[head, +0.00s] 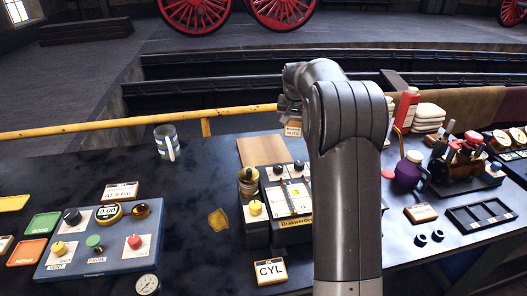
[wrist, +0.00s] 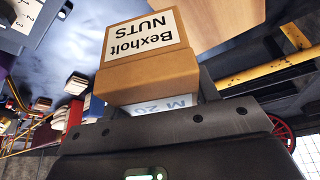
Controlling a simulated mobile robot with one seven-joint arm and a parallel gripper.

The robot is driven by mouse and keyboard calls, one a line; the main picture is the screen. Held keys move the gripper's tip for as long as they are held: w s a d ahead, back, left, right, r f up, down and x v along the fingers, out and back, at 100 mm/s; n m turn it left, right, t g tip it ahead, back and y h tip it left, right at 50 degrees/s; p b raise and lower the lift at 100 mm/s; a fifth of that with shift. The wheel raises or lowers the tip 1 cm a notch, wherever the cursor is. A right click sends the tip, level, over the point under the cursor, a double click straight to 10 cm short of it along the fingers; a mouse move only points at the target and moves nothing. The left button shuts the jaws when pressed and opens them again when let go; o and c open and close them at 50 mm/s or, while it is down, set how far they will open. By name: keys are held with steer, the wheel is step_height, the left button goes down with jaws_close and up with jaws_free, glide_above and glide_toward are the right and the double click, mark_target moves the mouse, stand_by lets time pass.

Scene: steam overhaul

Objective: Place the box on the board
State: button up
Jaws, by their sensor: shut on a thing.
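The box (head: 293,130) is small, cardboard brown with a white label. In the wrist view the box (wrist: 148,78) fills the middle, its label reading "Bexholt NUTS" upside down. My gripper (head: 293,113) is shut on the box and holds it in the air; the arm hides part of the gripper in the head view. The board (head: 258,150) is a plain light wooden rectangle lying flat at the back of the dark table. The box appears up and to the right of it in the head view. The board (wrist: 220,25) also shows beyond the box in the wrist view.
A mug (head: 166,142) is to the left. A yellow railing (head: 100,127) runs behind the table. A blue control panel (head: 100,240) is front left. My arm covers the table right of the board.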

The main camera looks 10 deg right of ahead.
steer(key=shift+d, duration=0.9)
step_height(320, 180, down, 4)
steer(key=shift+a+f, duration=0.1)
steer(key=shift+a, duration=0.05)
glide_above(267, 156)
steer(key=s, duration=0.1)
steer(key=f, duration=0.8)
steer(key=shift+s+a, duration=0.1)
steer(key=shift+a, duration=0.1)
steer(key=shift+f, duration=1.9)
steer(key=shift+f, duration=0.15)
steer(key=o, duration=1.2)
